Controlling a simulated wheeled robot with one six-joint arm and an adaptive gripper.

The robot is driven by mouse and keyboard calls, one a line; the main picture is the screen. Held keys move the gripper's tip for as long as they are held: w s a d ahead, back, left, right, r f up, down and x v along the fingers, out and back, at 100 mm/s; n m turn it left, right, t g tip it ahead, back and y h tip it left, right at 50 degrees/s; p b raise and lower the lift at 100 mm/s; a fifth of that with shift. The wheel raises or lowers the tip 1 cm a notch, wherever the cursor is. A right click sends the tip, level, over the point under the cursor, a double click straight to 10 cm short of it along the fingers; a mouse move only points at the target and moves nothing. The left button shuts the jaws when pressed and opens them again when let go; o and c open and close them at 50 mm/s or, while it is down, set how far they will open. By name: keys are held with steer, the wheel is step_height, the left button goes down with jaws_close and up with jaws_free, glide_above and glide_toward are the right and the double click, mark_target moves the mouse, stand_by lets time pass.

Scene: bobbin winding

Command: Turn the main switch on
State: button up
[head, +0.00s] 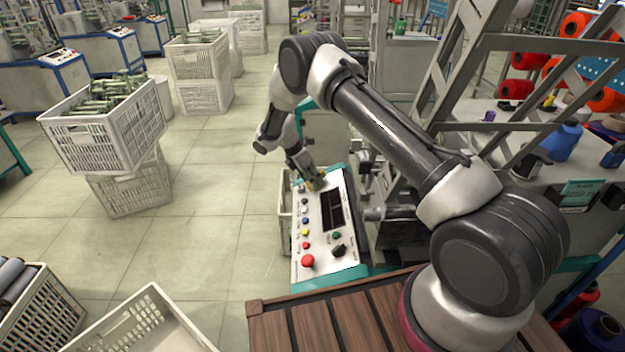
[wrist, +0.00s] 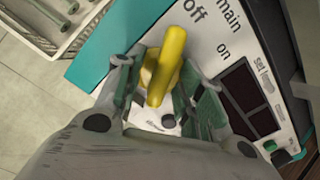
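The main switch has a yellow handle (wrist: 168,65), seen close up in the wrist view beside the printed words "main", "off" and "on". Its upper end lies nearer "off" than "on", but I cannot tell its exact setting. My gripper (wrist: 163,98) is over the switch with its fingers apart, one on each side of the handle. I cannot tell whether either finger touches it. In the head view my gripper (head: 312,182) is at the far end of the white control panel (head: 311,252), where a bit of yellow shows and the rest of the switch is hidden.
The panel also bears a red button (head: 307,261), small coloured buttons, a black knob (head: 339,250) and dark displays (head: 332,209). A crate of bobbins (wrist: 62,22) is close to the panel. Machine frames (head: 470,90) stand at the right; open floor (head: 225,240) lies left.

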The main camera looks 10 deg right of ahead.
jaws_close()
steer(key=shift+m, duration=0.4)
steer(key=m, duration=1.1)
stand_by(0.7)
jaws_free()
steer(key=shift+s, duration=0.1)
